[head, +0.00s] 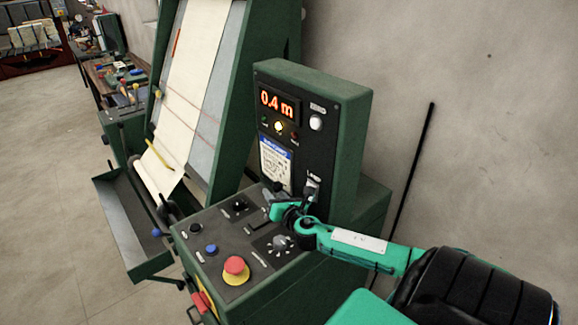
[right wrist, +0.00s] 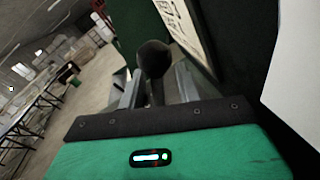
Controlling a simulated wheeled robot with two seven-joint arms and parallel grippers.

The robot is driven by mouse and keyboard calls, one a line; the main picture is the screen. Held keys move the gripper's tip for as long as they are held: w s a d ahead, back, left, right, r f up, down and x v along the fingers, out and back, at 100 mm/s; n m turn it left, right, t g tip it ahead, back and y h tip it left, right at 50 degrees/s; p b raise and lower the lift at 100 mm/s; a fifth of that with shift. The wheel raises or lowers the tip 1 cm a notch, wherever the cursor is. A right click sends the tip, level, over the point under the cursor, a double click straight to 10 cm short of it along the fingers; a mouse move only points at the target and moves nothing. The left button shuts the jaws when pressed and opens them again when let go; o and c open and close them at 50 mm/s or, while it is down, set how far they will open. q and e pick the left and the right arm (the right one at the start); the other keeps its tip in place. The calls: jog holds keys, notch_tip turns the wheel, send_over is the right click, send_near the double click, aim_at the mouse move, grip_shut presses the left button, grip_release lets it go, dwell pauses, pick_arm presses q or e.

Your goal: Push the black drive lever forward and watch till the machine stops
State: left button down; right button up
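The green machine's control desk (head: 215,245) stands in the middle of the head view. My right gripper (head: 277,211) is over the desk, below the upright panel. In the right wrist view, the black round knob of the drive lever (right wrist: 153,58) shows between the fingertips of my right gripper (right wrist: 156,82). The fingers stand apart, one on each side of the knob; whether they press on it I cannot tell. The lit display (head: 277,104) reads 0.4 m. My left gripper is not in view.
A red emergency button (head: 236,267), a blue button (head: 211,249) and a dark rotary knob (head: 281,242) are close to my right arm on the desk. A wall is at the right.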

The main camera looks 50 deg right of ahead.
jog(key=b+v, duration=0.2)
jog(key=v, duration=0.8)
jog(key=shift+s+f, duration=0.15)
jog(key=shift+s, duration=0.15)
jog(key=shift+b+v, duration=0.4)
jog(key=shift+v, duration=0.35)
